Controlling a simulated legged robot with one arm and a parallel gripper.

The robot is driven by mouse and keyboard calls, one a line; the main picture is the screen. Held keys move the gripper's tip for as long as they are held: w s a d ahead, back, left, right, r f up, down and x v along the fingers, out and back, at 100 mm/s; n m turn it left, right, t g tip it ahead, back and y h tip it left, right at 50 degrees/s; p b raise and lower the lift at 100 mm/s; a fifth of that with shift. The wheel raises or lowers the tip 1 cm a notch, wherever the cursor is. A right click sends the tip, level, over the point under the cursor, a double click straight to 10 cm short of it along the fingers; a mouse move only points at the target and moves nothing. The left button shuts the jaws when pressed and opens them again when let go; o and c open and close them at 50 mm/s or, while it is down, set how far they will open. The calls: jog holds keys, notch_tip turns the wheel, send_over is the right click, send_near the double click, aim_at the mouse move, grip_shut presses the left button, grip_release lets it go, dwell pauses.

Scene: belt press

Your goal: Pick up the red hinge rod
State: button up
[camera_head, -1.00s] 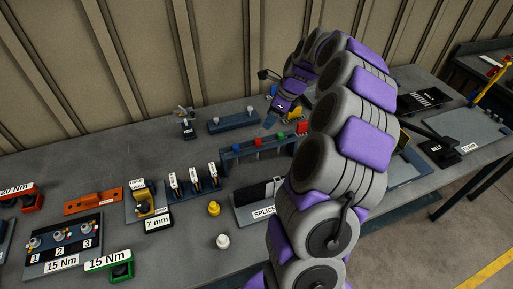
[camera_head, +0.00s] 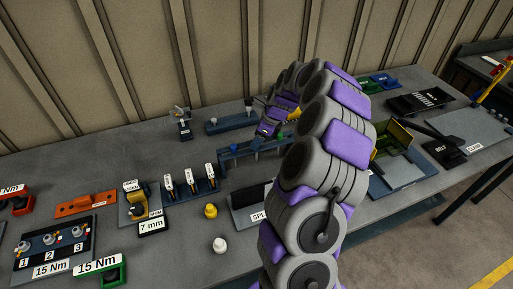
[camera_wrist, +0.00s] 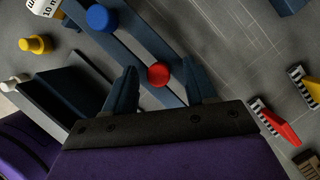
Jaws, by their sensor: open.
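The red hinge rod's round red cap (camera_wrist: 159,74) shows in the wrist view, standing in a dark blue rack (camera_wrist: 138,40). My gripper (camera_wrist: 159,67) is open, with one finger on each side of the red cap and a gap visible at both sides. In the head view my gripper (camera_head: 269,130) is low over the rack (camera_head: 230,162), and the red cap cannot be made out there. A blue-capped rod (camera_wrist: 102,17) stands beside the red one in the same rack. It also shows in the head view (camera_head: 234,147).
A yellow knob (camera_head: 211,210) and a white knob (camera_head: 219,244) stand in front of the rack. A dark splice block (camera_head: 246,205) lies close by. A red clip (camera_wrist: 275,125) and a yellow clip (camera_wrist: 311,86) lie to the right in the wrist view.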

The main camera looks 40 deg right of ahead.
jog(key=shift+d, duration=0.1)
jog(key=shift+c, duration=0.4)
jog(key=shift+a+r, duration=0.1)
jog(key=shift+a, duration=0.15)
jog(key=c, duration=0.6)
grip_shut()
jog(key=shift+d, duration=0.1)
notch_tip(320, 180, up, 18)
jog(key=p, duration=0.4)
